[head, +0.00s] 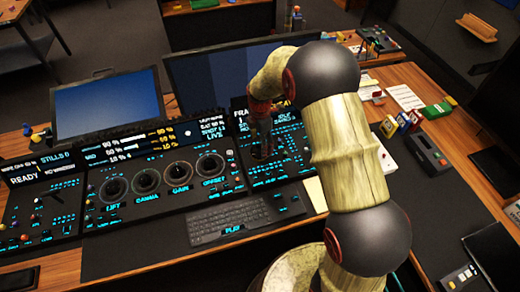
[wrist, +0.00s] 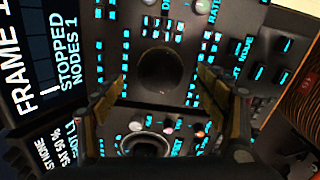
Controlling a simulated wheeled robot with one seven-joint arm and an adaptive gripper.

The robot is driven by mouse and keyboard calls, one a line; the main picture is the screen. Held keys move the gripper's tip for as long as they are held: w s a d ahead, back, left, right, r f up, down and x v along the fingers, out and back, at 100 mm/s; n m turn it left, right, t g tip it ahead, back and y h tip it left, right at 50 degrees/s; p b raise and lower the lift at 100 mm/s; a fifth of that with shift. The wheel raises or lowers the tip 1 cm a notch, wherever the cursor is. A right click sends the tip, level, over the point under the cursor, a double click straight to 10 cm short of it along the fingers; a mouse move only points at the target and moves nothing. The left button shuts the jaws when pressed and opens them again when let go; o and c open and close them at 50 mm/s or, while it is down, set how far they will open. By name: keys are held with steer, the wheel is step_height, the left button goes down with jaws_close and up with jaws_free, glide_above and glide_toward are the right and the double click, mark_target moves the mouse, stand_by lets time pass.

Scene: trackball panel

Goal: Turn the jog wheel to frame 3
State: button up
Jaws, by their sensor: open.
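The jog wheel (wrist: 159,72) is a dark round disc set in the black panel, in the upper middle of the wrist view. My gripper (wrist: 162,79) is open, with one finger on each side of the wheel in that picture. I cannot tell whether the fingers touch it. A display (wrist: 45,60) beside the wheel reads FRAME 1, STOPPED and NODES 1. In the head view my gripper (head: 262,140) points down over the right panel section (head: 290,150). It hides the wheel there and part of the display.
Knobs labelled LIFT, GAMMA, GAIN and OFFSET (head: 210,165) stand on the panel to the left. A keyboard (head: 230,215) lies in front. Two monitors stand behind. Small boxes (head: 403,120) and a dark device (head: 427,152) lie to the right. Lit buttons surround the wheel.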

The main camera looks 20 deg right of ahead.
mark_target(260, 151)
step_height(260, 151, down, 4)
steer(key=shift+r+b, duration=0.1)
steer(key=shift+b, duration=0.25)
steer(key=shift+c, duration=0.9)
steer(key=c, duration=1)
steer(key=shift+m, duration=0.3)
steer(key=m+p, duration=0.3)
steer(key=m, duration=0.2)
steer(key=shift+s+m, duration=0.1)
steer(key=shift+m, duration=0.2)
steer(key=m+p, duration=0.1)
steer(key=m, duration=0.4)
steer(key=shift+s+a, duration=0.1)
steer(key=shift+m+p, duration=0.3)
steer(key=shift+m, duration=0.1)
